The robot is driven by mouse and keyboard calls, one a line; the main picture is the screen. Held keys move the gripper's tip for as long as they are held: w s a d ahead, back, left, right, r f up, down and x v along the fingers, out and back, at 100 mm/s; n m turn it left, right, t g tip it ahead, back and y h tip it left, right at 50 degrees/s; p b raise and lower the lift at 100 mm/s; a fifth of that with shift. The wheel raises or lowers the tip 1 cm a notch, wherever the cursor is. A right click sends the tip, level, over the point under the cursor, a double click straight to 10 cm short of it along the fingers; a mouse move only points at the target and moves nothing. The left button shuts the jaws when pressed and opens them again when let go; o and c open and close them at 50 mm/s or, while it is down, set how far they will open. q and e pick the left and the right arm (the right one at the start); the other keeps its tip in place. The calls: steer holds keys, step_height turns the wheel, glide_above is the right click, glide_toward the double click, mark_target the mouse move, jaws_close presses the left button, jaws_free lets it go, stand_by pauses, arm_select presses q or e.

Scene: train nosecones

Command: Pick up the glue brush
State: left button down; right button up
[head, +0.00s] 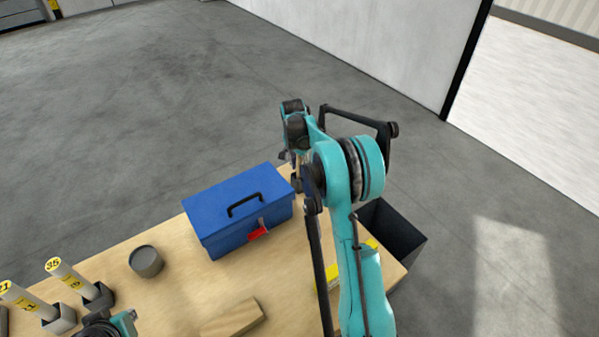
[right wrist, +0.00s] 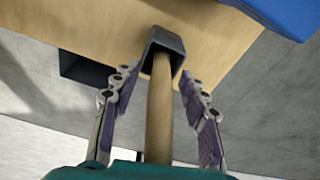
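The glue brush appears in the right wrist view as a long wooden handle (right wrist: 160,110), its far end inside a dark grey square holder (right wrist: 167,44) at the table. My right gripper (right wrist: 158,80) is open, with one finger on each side of the handle and visible gaps between. In the head view my right arm reaches over the table's far right corner and mostly hides the brush and holder. A teal and black part of my left arm (head: 108,326) shows at the bottom left; its fingers cannot be made out.
A blue toolbox (head: 236,212) with a red item at its front stands left of my right arm. A grey round can (head: 146,261), numbered tubes (head: 68,273) in holders and a wooden block (head: 232,317) are on the wooden table (head: 185,285). A dark bin (head: 392,232) stands beyond the right edge.

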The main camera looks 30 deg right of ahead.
jaws_close()
steer(key=shift+r, duration=0.15)
